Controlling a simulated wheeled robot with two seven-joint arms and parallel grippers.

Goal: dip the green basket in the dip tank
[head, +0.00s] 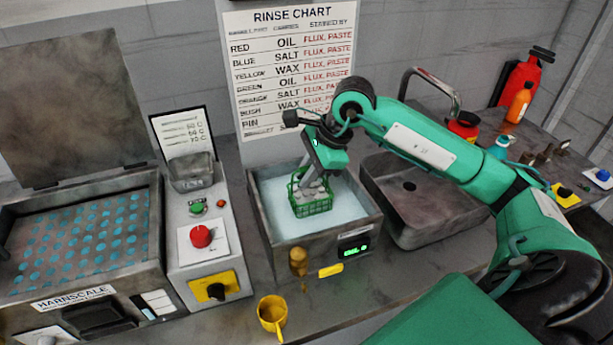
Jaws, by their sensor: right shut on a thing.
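The green basket (311,205) is a small wire basket with several pale grey pieces in it. It is inside the open dip tank (262,222), a grey metal box filled with pale, whitish liquid or foam (345,205). My right gripper (318,172) is over the tank and shut on the green basket from above. The basket's sides still show; how deep its bottom sits in the liquid cannot be told. The tank's front has a small green-lit display (354,251). My left gripper is not in view.
An empty sink (410,205) with a curved tap (440,85) is right of the tank. A control box with a red knob (201,236) and an open-lidded unit (85,240) stand left. A yellow mug (271,312) stands in front. Bottles crowd the far right.

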